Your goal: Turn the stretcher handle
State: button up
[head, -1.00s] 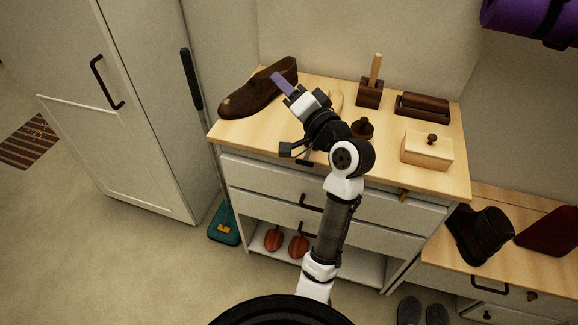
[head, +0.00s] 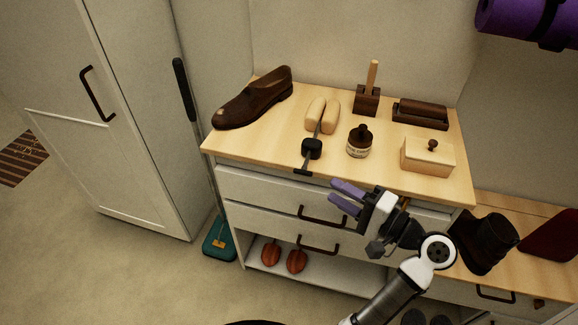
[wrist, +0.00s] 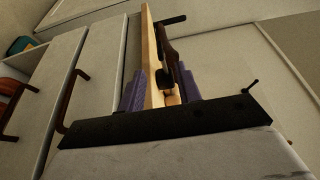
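The shoe stretcher (head: 323,114) lies on the dresser top, its two pale wooden halves toward the wall. Its dark shaft runs toward me through a black block (head: 311,148) to a dark crossbar handle (head: 302,171) at the front edge. My gripper (head: 337,195) is in front of the dresser, right of and slightly below the handle, apart from it. Its two purple fingers are spread and point left, with nothing seen between them. In the wrist view my gripper (wrist: 160,88) faces along the top's edge; dark and wooden shapes beyond the fingers are too small to tell apart.
On the dresser top (head: 245,145) are a brown shoe (head: 255,100), a jar (head: 360,142), a brush in a block (head: 367,97), a dark brush (head: 420,113) and a lidded box (head: 428,155). Drawer pulls (head: 322,217) stick out below. A boot (head: 483,240) stands at right.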

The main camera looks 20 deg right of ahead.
aim_at(297, 169)
jog(key=p+x, duration=0.1)
jog(key=x, duration=1.1)
grip_shut()
